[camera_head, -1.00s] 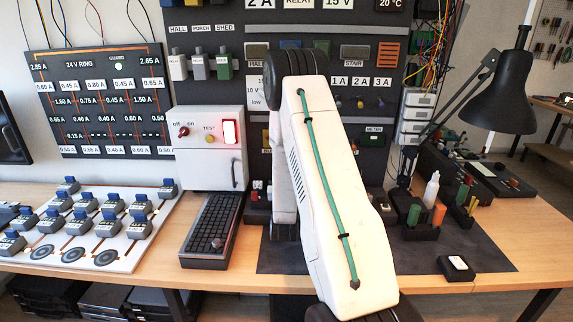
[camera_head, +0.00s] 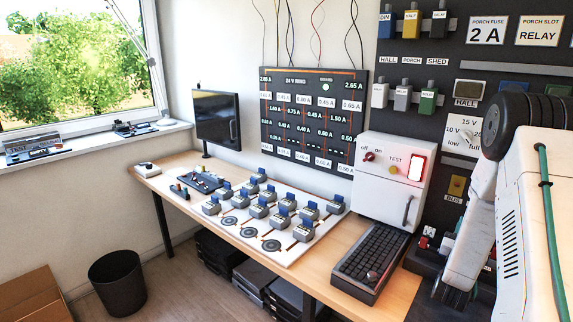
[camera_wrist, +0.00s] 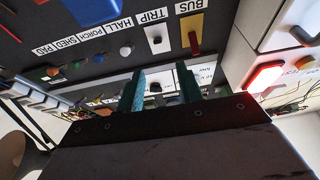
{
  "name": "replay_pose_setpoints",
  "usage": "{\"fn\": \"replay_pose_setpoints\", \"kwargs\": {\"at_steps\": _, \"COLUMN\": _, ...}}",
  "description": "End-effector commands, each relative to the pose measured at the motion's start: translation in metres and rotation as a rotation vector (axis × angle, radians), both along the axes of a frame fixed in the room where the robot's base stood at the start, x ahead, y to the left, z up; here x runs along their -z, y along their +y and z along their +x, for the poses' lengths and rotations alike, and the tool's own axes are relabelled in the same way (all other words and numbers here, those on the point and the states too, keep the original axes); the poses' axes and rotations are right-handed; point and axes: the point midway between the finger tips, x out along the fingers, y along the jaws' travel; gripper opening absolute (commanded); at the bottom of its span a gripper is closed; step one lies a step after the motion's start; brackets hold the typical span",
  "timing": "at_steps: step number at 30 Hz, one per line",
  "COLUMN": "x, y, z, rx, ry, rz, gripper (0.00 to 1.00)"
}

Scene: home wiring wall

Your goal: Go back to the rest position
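In the wrist view, my gripper (camera_wrist: 162,88) shows two green fingers standing apart with a gap between them. Nothing is visible held between them. The dark wiring panel (camera_wrist: 100,45) lies beyond the fingers, with labels such as BUS, TRIP and HALL. In the head view, my white arm fills the right edge, folded in front of the panel (camera_head: 455,90). The fingers cannot be made out there.
The white box (camera_head: 392,180) with a lit red switch stands left of my arm, above a black keyboard (camera_head: 370,258). A white board (camera_head: 285,245) with several grey blocks lies on the wooden bench. A black bin (camera_head: 117,283) and a cardboard box (camera_head: 35,298) stand on the floor.

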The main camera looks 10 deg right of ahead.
Motion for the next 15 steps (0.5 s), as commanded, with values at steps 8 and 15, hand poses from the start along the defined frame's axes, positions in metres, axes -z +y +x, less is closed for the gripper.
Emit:
{"fn": "replay_pose_setpoints", "kwargs": {"at_steps": 8, "x": -0.046, "y": 0.043, "z": 0.053, "rx": -0.161, "ry": 0.161, "rz": 0.225, "gripper": 0.36}}
{"fn": "replay_pose_setpoints", "kwargs": {"at_steps": 15, "x": -0.083, "y": 0.130, "z": 0.069, "rx": -0.354, "ry": 0.436, "rz": 0.455, "gripper": 0.36}}
